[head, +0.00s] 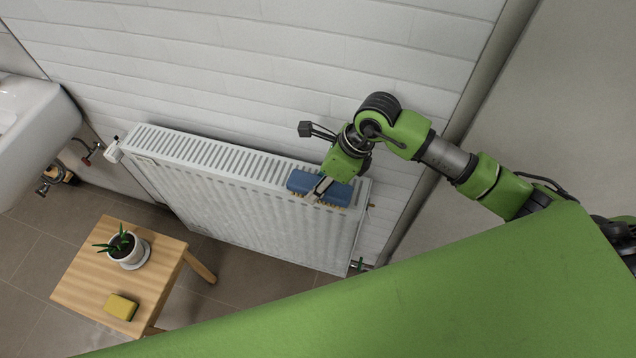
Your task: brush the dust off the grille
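The grille (215,152) is the slotted top of a white radiator (255,215) against the wall. A blue brush (302,183) with tan bristles is at the right end of the grille. My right gripper (319,189) comes down from the right over the brush and is shut on it. The bristles show along the brush's lower edge, and the arm and brush hide the grille's right end. I cannot tell whether the bristles touch the grille. No separate dust can be made out at this size. My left gripper is not in view.
A wooden stool (85,272) stands in front at the left, with a potted plant (126,248) and a yellow sponge (121,306) on it. A white sink (35,130) is at the far left. A valve (114,152) sits at the radiator's left end.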

